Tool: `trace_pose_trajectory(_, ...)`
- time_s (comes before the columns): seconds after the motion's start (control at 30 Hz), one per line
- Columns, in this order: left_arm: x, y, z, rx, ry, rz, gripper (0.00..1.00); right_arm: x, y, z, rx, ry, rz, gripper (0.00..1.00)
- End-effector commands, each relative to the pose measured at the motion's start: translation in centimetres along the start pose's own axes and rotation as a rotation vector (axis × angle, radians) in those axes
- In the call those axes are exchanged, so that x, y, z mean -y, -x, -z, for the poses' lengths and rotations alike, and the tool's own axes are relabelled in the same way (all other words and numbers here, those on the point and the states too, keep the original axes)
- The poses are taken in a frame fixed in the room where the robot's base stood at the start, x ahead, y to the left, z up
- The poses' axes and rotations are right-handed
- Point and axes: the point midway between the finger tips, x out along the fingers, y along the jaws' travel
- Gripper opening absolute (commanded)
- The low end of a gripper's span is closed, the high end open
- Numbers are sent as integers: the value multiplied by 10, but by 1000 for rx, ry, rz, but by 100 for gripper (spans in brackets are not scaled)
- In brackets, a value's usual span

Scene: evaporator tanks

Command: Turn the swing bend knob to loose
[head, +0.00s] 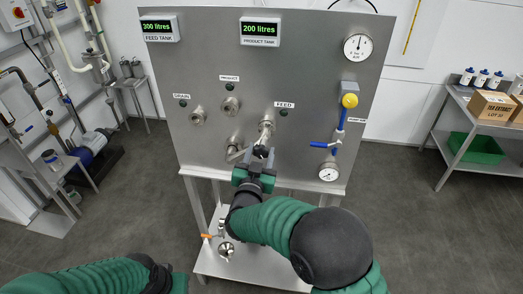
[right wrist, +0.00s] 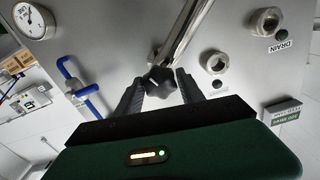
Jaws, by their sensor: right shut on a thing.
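The swing bend (head: 266,131) is a shiny metal pipe on the steel panel, near the FEED label. In the right wrist view it runs as a bright tube (right wrist: 190,35) down to a black lobed knob (right wrist: 160,80). My right gripper (head: 264,158) reaches up to the bend's lower end. In the right wrist view its two dark fingers (right wrist: 160,92) are shut on the knob, one on each side. The knob is mostly hidden in the head view. My left arm shows at the bottom left of the head view; its fingertips are not visible.
The panel (head: 215,65) carries DRAIN (head: 198,115) and PRODUCT (head: 231,105) ports. A blue-handled valve (head: 326,145) and a gauge (head: 329,172) are to the right of the gripper. A steel shelf (head: 210,258) is below.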

Motion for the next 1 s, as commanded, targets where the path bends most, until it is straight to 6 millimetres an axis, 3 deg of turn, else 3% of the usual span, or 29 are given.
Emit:
trace_pose_trajectory(0.53,0,2,0,0,0,0,36,3,1,-1,2,27,8,5)
trace_pose_trajectory(0.57,0,2,0,0,0,0,36,3,1,-1,2,26,8,48)
trace_pose_trajectory(0.6,0,2,0,0,0,0,36,3,1,-1,2,26,7,53)
trace_pose_trajectory(0.7,0,2,0,0,0,0,36,2,1,0,1,26,6,66)
trace_pose_trajectory(1.0,0,2,0,0,0,0,36,1,0,1,-1,25,2,66)
